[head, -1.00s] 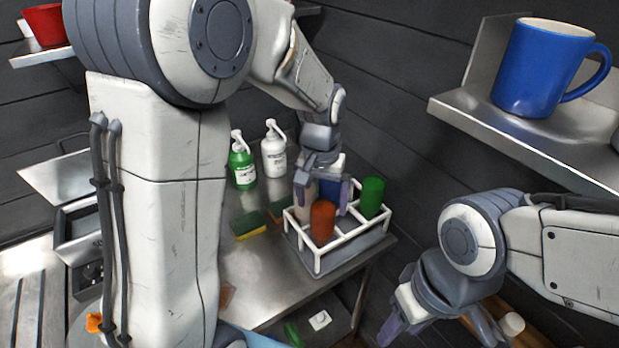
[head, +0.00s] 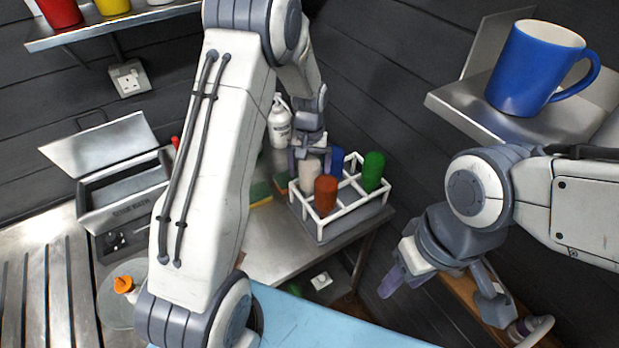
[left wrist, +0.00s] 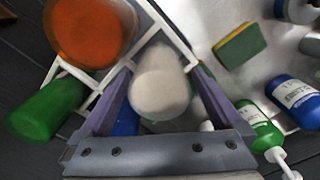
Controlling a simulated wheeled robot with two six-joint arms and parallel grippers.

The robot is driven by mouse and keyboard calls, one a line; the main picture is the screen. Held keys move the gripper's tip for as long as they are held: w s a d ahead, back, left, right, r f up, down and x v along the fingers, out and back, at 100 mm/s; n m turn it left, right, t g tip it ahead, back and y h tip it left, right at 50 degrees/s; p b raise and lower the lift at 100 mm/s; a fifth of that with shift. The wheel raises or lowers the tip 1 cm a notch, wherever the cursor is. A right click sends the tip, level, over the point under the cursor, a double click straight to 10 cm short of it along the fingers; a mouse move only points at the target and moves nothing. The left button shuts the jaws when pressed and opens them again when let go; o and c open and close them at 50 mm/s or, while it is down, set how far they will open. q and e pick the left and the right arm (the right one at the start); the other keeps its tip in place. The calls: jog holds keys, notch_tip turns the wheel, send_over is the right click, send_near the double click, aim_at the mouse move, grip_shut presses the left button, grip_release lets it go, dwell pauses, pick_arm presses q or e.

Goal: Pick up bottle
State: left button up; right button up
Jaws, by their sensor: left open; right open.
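A white rack (head: 318,231) on the metal table holds a cream bottle (head: 309,174), an orange bottle (head: 325,196), a blue bottle (head: 337,159) and a green bottle (head: 373,171). My left gripper (head: 308,158) points down at the cream bottle's top. In the left wrist view the cream bottle (left wrist: 160,84) shows between the open fingers of my left gripper (left wrist: 160,78). Part of the blue bottle (left wrist: 127,121) is hidden behind a finger. The orange bottle (left wrist: 92,30) and green bottle (left wrist: 46,108) are beside it. My right gripper (head: 442,290) is open and empty, right of the table.
A white pump bottle (head: 279,124) stands behind the rack. A green and yellow sponge (left wrist: 240,45) lies near it. A blue mug (head: 532,70) sits on the right shelf. A metal box with an open lid (head: 98,150) is at left. Bare table lies before the rack.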

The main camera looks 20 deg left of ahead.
pick_arm(q)
jog(key=shift+f, duration=1.05)
jog(key=shift+r, duration=0.1)
jog(key=c, duration=1.6)
